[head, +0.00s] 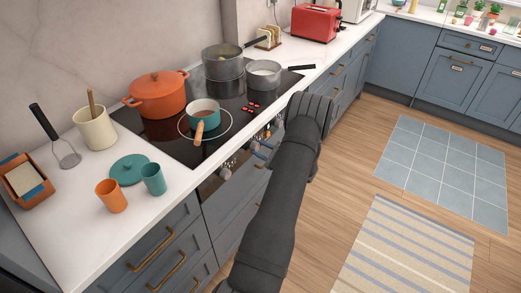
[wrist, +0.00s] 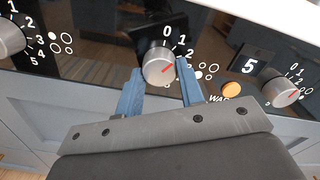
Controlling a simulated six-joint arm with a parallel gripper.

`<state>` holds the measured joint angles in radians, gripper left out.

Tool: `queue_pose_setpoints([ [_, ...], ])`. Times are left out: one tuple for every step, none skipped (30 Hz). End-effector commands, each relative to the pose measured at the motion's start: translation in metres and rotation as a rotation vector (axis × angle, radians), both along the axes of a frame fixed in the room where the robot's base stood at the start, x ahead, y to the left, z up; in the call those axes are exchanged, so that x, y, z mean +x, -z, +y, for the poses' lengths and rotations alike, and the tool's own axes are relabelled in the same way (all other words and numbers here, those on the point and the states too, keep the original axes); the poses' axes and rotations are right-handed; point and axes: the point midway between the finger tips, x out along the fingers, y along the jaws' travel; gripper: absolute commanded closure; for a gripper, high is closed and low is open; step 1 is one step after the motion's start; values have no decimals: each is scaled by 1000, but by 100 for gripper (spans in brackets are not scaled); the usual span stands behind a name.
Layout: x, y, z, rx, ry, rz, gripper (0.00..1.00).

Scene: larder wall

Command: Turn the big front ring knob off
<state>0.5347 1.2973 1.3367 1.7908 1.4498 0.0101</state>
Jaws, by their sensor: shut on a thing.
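In the wrist view a round silver knob (wrist: 158,65) stands out from the black control panel. Its red mark points up and right, toward the 1 and 2 of the printed scale, away from the 0. The two blue fingers of my gripper (wrist: 159,70) stand on either side of this knob and are shut on it. Small white ring symbols (wrist: 204,72) beside it are partly hidden by the right finger. In the head view my arm covers most of the gripper, and the knob cannot be made out.
More silver knobs flank it left (wrist: 10,38) and right (wrist: 281,92), close to the fingers. A teal-orange pan (head: 205,112), orange pot (head: 160,95) and grey pots (head: 223,65) stand on the hob.

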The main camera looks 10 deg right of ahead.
Motion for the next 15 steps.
queue_pose_setpoints([
  [0, 0, 0, -30, 0, -31, 88],
  [0, 0, 0, -50, 0, -51, 88],
  [0, 0, 0, -76, 0, -78, 88],
  [0, -1, 0, -96, 0, -98, 88],
  [0, -1, 0, -115, 0, -117, 88],
  [0, -1, 0, -141, 0, -142, 88],
  [0, -1, 0, -159, 0, -160, 88],
  [1, -1, 0, -178, 0, -179, 88],
  [1, -1, 0, -201, -1, -202, 88],
  [1, -1, 0, -217, -1, -218, 88],
  [1, -1, 0, -233, -1, -235, 88],
  [1, -1, 0, -255, 0, -255, 88],
  [1, -1, -1, -270, 0, -270, 88],
  [1, -1, -1, -284, 0, -284, 88],
  [1, -1, -1, -300, 0, -301, 88],
])
